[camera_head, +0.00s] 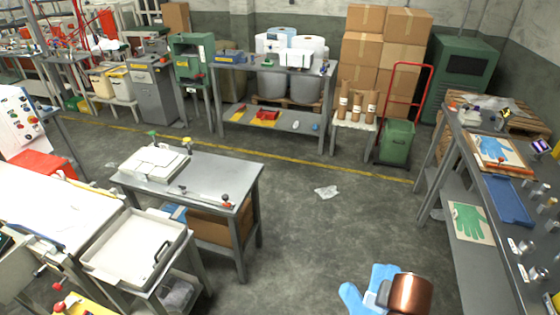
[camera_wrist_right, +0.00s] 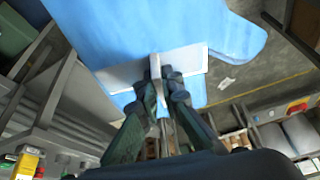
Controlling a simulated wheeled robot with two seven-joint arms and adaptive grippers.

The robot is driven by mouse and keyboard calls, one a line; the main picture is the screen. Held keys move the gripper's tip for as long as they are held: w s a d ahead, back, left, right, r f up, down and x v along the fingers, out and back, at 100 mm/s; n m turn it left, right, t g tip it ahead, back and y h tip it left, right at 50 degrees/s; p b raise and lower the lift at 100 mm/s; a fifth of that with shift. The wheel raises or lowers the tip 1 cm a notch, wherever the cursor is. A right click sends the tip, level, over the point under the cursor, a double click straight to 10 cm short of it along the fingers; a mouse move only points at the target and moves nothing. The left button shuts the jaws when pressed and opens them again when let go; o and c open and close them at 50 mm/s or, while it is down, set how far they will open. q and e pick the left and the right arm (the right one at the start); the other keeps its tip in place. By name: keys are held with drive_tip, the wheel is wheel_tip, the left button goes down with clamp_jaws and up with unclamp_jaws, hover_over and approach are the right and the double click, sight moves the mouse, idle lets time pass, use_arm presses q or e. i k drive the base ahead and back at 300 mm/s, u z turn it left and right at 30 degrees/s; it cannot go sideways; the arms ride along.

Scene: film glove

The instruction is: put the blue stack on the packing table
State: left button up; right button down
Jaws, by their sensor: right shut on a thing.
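The blue stack (camera_head: 358,298) is a light-blue glove-shaped bundle with a white band (camera_wrist_right: 115,78) around it. My right gripper (camera_wrist_right: 163,85) is shut on it at the band; in the head view the gripper (camera_head: 383,292) is partly covered by my copper-coloured wrist. The stack hangs over open floor, apart from every table. My left gripper is in neither view.
A workbench (camera_head: 478,195) on the right holds a blue tray (camera_head: 510,200) and a board with a blue glove. A white tray (camera_head: 135,245) is on a lower table at the left. Grey floor between is clear except for a scrap (camera_head: 326,192).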

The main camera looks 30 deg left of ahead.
sight(222, 173)
drive_tip(key=i, duration=1.3)
drive_tip(key=u, duration=2.65)
drive_tip(key=i, duration=0.2)
drive_tip(key=z, duration=0.2)
